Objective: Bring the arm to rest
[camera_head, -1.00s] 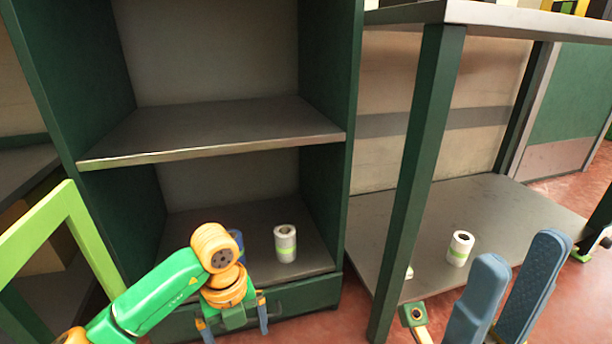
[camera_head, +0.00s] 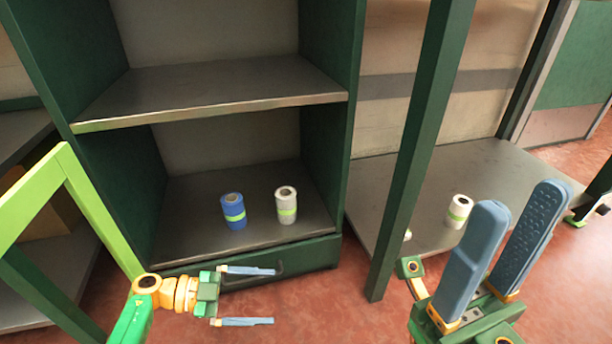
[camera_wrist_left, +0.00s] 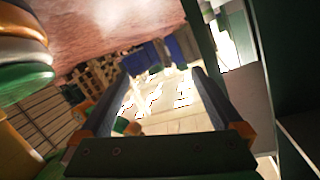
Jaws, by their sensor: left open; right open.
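My left gripper (camera_head: 246,295) is open and empty, low in front of the shelf's drawer, with its two blue-grey fingers pointing right. In the left wrist view its fingers (camera_wrist_left: 165,105) are spread with nothing held between them. My right gripper (camera_head: 500,255) is open at the lower right, its two large blue fingers pointing up, with nothing seen between them.
Another white roll (camera_head: 459,211) stands on the low grey shelf (camera_head: 400,215) at the right, and a small white piece shows beside the green post (camera_head: 415,150). A light green frame (camera_head: 85,205) stands at the left. Red floor (camera_head: 330,320) is open in front.

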